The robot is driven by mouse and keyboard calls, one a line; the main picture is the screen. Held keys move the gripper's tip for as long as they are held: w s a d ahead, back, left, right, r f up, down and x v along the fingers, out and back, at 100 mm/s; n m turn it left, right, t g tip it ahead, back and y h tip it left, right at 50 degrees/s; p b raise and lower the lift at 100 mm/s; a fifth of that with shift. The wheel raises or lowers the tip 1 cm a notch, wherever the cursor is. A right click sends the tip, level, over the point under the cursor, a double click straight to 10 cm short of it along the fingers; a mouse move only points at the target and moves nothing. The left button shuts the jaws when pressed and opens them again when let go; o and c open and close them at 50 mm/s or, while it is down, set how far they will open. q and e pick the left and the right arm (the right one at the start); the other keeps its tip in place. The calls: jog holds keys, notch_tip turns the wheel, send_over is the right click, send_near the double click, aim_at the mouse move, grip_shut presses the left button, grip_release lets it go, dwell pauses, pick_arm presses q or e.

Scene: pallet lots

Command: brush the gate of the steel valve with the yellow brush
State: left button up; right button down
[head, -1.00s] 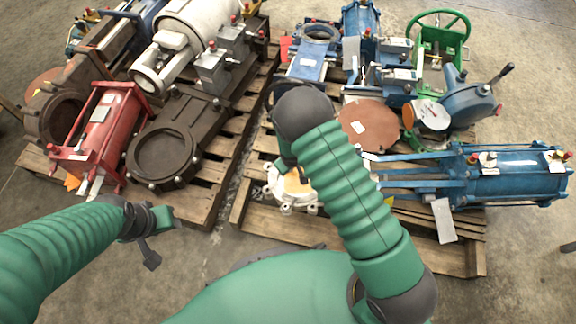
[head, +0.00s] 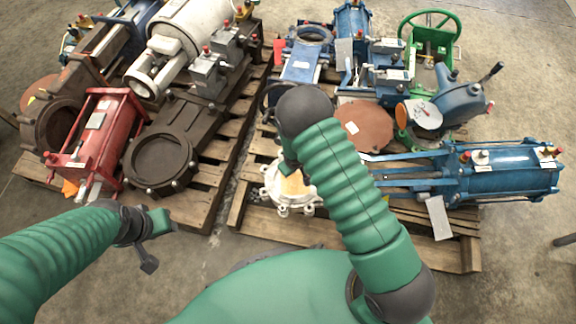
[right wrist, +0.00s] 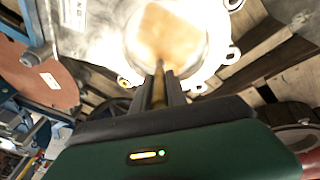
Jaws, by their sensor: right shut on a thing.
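The steel valve (head: 282,197) lies on the right pallet, a pale ring with lugs around a tan gate (head: 294,185). My right arm hides part of it in the head view. In the right wrist view the gate (right wrist: 172,35) is brightly lit inside the valve's ring (right wrist: 217,45). My right gripper (right wrist: 160,86) is shut on a thin yellow-brown piece, apparently the yellow brush (right wrist: 158,90), pointing at the gate's lower edge. Whether the brush touches the gate I cannot tell. My left gripper (head: 152,236) is away from the valve at the lower left; its jaw opening is unclear.
A blue cylinder valve (head: 510,172) and a brown disc (head: 360,127) lie beside the steel valve. A dark brown valve (head: 162,160) and a red actuator (head: 98,135) lie on the left pallet (head: 200,205). Bare concrete floor (head: 525,255) is at the right.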

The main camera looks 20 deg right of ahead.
jog(key=shift+s+d+p, duration=1.15)
jog(key=shift+d+p, duration=0.1)
jog(key=shift+d, duration=1.35)
notch_tip(320, 180, up, 6)
jog(key=p, duration=0.5)
jog(key=shift+a+r, duration=0.25)
jog(key=shift+w, duration=0.1)
notch_tip(320, 180, up, 3)
jog(key=p, duration=0.3)
jog(key=shift+a, duration=0.1)
